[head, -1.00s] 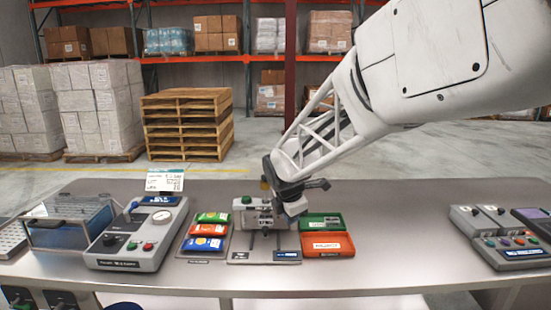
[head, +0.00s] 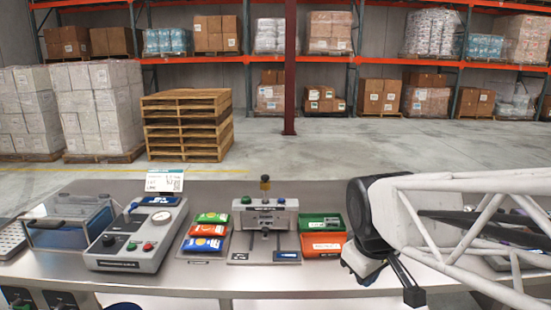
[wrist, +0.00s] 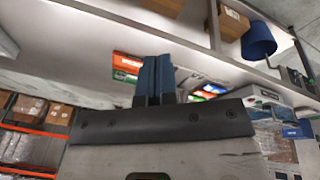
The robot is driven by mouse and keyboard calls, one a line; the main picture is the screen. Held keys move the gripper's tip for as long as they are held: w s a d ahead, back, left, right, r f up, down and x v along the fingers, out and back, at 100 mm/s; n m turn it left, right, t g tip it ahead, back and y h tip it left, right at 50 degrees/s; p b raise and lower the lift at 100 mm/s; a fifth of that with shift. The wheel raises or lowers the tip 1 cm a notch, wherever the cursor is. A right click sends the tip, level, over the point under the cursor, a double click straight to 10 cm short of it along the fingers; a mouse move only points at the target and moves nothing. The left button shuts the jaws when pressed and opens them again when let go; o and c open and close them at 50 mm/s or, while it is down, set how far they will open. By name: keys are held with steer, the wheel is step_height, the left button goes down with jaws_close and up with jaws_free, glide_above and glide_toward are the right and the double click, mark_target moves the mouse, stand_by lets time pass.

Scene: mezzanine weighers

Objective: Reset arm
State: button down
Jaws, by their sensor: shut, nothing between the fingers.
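My gripper (head: 372,279) is at the front right of the workbench in the head view, low over the bench's near edge. In the wrist view, its two blue fingers (wrist: 153,80) are side by side and shut, with nothing between them. My forearm covers the right part of the bench in the head view. The green bin (head: 321,222) and the orange bin (head: 322,244) are just left of my gripper, apart from it.
The grey press-like fixture (head: 265,215) stands mid-bench, left of the bins. Green, orange and blue packets (head: 204,244) lie on a tray beside it. A scale (head: 137,238) and a clear-lidded box (head: 70,225) are further left. The near bench edge is close.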

steer(key=s+d+f+m, duration=0.1)
steer(key=s+f+m, duration=0.1)
steer(key=s+m, duration=0.4)
steer(key=s, duration=0.3)
steer(key=shift+s+d, duration=0.4)
